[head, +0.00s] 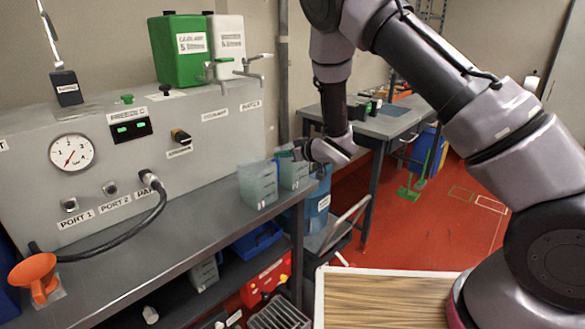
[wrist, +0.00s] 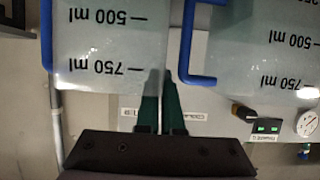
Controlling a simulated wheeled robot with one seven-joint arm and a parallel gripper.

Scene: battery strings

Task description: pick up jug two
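Two translucent jugs stand side by side on the grey bench. The nearer jug (head: 258,186) is at left, and the farther jug (head: 293,173) is right behind it. My gripper (head: 302,152) is at the top of the farther jug. In the wrist view the picture is upside down, with the farther jug (wrist: 105,45) at left and the nearer jug (wrist: 262,45) with a blue handle at right. My dark green fingers (wrist: 161,85) are close together at the farther jug's rim, one each side of its wall. The jug labels are too small to read.
A control panel (head: 200,125) with a gauge (head: 71,152) stands along the back of the bench. A green canister (head: 180,52) and a white canister (head: 227,45) with taps sit on top. An orange funnel (head: 36,275) is at the left. A blue container (head: 318,200) is beyond the bench end.

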